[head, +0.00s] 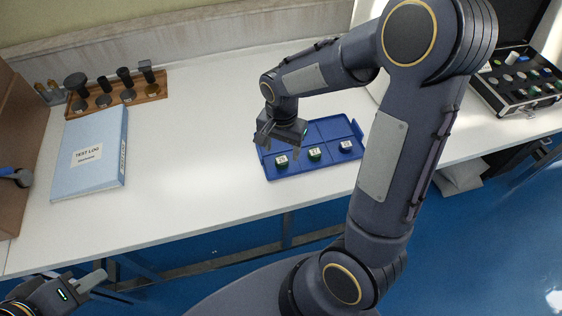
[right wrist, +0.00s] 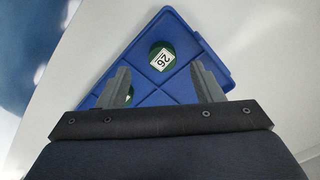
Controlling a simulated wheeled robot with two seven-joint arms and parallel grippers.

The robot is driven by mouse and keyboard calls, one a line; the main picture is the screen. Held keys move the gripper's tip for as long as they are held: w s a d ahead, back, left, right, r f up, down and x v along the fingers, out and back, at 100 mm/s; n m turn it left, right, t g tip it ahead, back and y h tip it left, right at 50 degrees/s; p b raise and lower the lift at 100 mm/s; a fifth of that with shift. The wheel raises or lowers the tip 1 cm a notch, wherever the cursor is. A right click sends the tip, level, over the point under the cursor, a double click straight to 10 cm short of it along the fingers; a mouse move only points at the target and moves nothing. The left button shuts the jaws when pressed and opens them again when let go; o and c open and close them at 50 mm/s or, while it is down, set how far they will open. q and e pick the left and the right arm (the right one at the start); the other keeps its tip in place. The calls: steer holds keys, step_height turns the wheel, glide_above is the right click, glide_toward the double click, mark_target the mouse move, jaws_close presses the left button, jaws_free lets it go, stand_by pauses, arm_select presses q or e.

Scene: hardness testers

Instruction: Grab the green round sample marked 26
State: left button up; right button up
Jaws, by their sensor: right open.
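The green round sample marked 26 (right wrist: 162,56) lies in a compartment of the blue tray, label up, in the right wrist view. In the head view it is the leftmost sample (head: 281,162) in the tray's front row. My right gripper (head: 280,149) is open and empty above the tray's left part, close to this sample. In the right wrist view the sample is beyond and between the two spread fingertips (right wrist: 159,75). A second green sample (right wrist: 129,94) is partly hidden by the left finger. My left gripper (head: 80,281) is low at the left, off the table; its jaw opening is unclear.
The blue tray (head: 319,131) also holds a middle sample (head: 314,154) and a right sample (head: 346,146) in its front row. A blue test log binder (head: 92,155), a wooden rack (head: 149,98) and an open case (head: 520,85) stand around. The table between binder and tray is clear.

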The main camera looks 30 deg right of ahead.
mark_target(282, 160)
steer(key=f, duration=0.5)
steer(key=shift+w+d, duration=0.2)
steer(key=shift+w, duration=0.1)
steer(key=shift+c, duration=0.4)
steer(key=c, duration=1)
